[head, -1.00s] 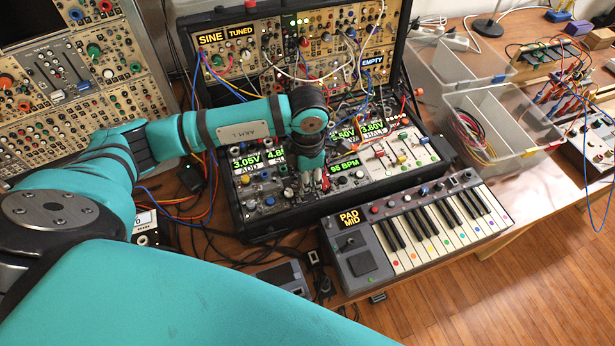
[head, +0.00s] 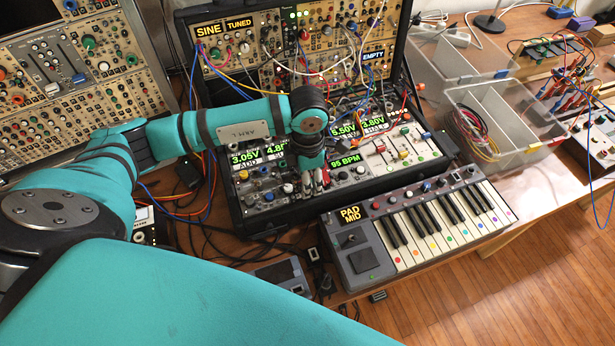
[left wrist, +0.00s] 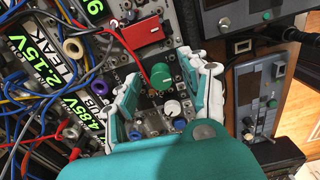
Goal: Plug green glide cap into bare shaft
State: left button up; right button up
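In the left wrist view a green cap (left wrist: 161,75) stands on the module panel, between the spread white fingers of my left gripper (left wrist: 160,85). Gaps show on both sides of the cap, so the fingers are open and do not appear to touch it. In the head view my left gripper (head: 314,184) points down at the front left of the lower synth case (head: 270,221), and hides the cap there. I cannot make out a bare shaft in either view. My right gripper is not in view.
A white knob (left wrist: 172,108) and a red module (left wrist: 141,34) sit close to the fingers. Patch cables (left wrist: 22,75) crowd the panel's left side.

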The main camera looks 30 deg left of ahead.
pick_arm(q)
notch_tip(320, 180, up, 12)
dwell(0.7)
dwell(0.4)
